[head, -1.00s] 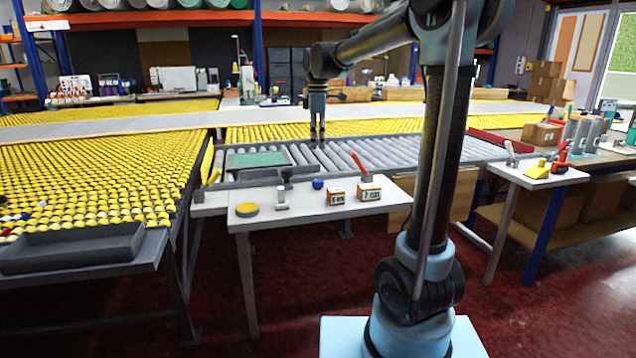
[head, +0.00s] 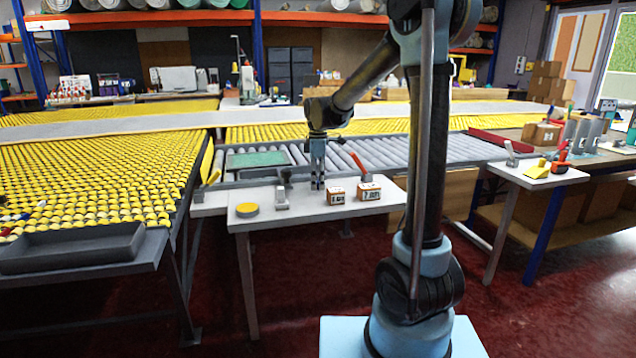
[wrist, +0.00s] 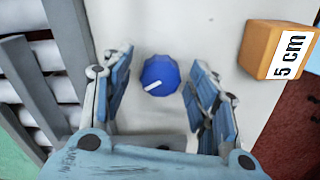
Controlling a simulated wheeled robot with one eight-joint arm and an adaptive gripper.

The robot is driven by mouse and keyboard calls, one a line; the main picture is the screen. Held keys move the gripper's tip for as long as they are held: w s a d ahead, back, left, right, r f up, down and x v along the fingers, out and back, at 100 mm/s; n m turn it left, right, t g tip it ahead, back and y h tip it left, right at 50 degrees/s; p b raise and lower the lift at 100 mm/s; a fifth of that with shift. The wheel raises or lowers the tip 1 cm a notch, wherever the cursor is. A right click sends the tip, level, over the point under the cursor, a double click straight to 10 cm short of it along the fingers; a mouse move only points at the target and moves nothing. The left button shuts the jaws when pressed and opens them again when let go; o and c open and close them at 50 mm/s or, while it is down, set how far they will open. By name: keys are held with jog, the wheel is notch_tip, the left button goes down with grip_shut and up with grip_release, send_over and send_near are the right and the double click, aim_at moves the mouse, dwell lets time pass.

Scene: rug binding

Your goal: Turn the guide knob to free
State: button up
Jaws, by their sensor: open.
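The guide knob (wrist: 162,72) is a faceted blue knob with a white pointer mark, seen from above in the wrist view on a pale table top. Its pointer lies at a slant, toward the lower left of the knob. My gripper (wrist: 155,88) is open, with one blue finger on each side of the knob and a gap on both sides. In the head view my gripper (head: 318,186) points down over the small white table and hides the knob. No lettering for the knob's positions can be read.
A wooden block marked 5 cm (wrist: 277,48) stands right of the knob. In the head view two marked blocks (head: 336,196) (head: 369,191) stand beside my gripper. A grey clamp (head: 282,198) and a yellow disc (head: 247,210) lie to the left. Grey rollers (head: 400,150) run behind.

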jog(key=shift+f, duration=0.25)
jog(key=c, duration=1.1)
jog(key=shift+o, duration=0.2)
